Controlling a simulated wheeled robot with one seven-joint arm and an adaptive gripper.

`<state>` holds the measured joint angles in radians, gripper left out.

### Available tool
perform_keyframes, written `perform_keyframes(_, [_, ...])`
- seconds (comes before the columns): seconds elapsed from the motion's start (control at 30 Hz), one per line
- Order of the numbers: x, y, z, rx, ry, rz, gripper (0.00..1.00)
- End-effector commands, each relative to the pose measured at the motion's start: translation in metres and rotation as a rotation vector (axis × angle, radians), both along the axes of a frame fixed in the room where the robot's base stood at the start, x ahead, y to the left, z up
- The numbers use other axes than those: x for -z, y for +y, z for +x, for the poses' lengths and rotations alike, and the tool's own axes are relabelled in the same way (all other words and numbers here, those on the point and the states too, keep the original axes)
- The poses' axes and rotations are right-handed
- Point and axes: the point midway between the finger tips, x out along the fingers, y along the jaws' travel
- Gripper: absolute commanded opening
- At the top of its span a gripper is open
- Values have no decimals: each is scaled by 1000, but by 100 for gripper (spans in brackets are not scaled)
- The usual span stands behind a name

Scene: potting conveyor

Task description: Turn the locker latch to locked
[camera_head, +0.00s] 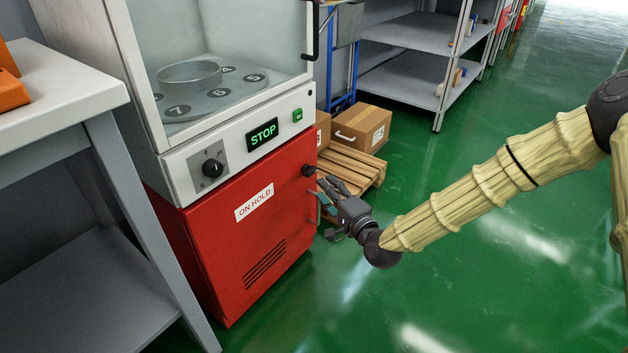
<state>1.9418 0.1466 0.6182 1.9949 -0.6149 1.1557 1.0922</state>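The red locker (235,240) stands at the left under a machine, its door shut and marked with an "ON HOLD" label (254,205). A small round black latch knob (308,170) sits at the upper right of the door. Its turn position is too small to tell. My gripper (326,206) is beside the door's right edge, just below and right of the latch. Its fingers appear spread, with nothing seen held. They overlap a greenish-grey piece near the door edge, perhaps a handle, and I cannot tell whether they touch it.
Above the locker is a glass-fronted cabinet with a dial (213,168), a green "STOP" display (262,134) and a green button (297,115). A wooden pallet (352,172) with cardboard boxes (362,128) stands behind my gripper. A grey table (60,92) is at left. Green floor lies open at right.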

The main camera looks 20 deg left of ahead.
Motion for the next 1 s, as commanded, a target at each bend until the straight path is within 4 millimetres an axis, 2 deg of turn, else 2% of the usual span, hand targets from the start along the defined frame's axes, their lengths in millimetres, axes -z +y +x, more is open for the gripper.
perform_keyframes(0.2, [4, 28, 25, -1, -3, -1, 34])
perform_keyframes(0.4, [3, 47, 42, 0, -3, -1, 34])
perform_keyframes(0.6, [1, 56, 51, 0, -1, -1, 34])
perform_keyframes(0.9, [0, 57, 52, 0, 0, 0, 34])
perform_keyframes(0.93, [0, 57, 52, 0, 0, 0, 32])
perform_keyframes(1.0, [0, 57, 52, 0, 1, -1, 19])
